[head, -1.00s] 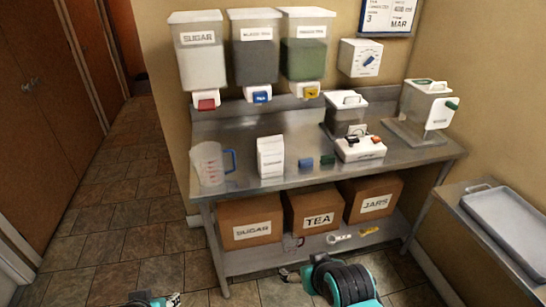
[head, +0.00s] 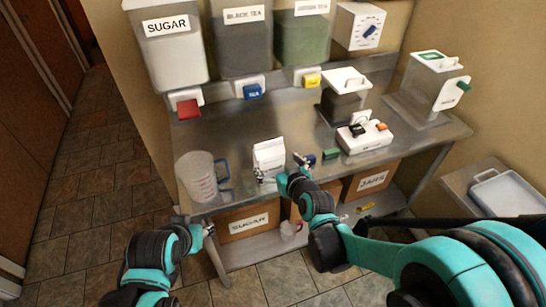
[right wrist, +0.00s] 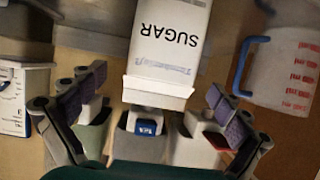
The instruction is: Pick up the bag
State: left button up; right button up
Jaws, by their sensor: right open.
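The bag is a white upright carton-like pack (head: 269,153) on the steel table, between the measuring jug and the small blocks. In the right wrist view the bag (right wrist: 171,35) reads SUGAR, upside down, with its folded top towards me. My right gripper (head: 281,169) is open at the near side of the bag. In the right wrist view the right gripper (right wrist: 157,84) has one finger on each side of the bag's folded top, with gaps on both sides. My left gripper (head: 208,231) is low before the table's front edge; its jaws are too small to judge.
A clear measuring jug (head: 196,178) stands left of the bag. A blue block (head: 311,160) and a green block (head: 330,153) lie to the right, then a white switch box (head: 364,138). Dispensers, including a sugar dispenser (head: 168,50), hang behind. Boxes sit underneath.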

jog(key=b+x, duration=0.2)
jog(key=x, duration=0.4)
jog(key=shift+w+a+f, duration=0.15)
jog(key=shift+f, duration=0.15)
jog(key=shift+r, duration=0.1)
jog(key=shift+c, duration=1.3)
jog(key=c, duration=1.3)
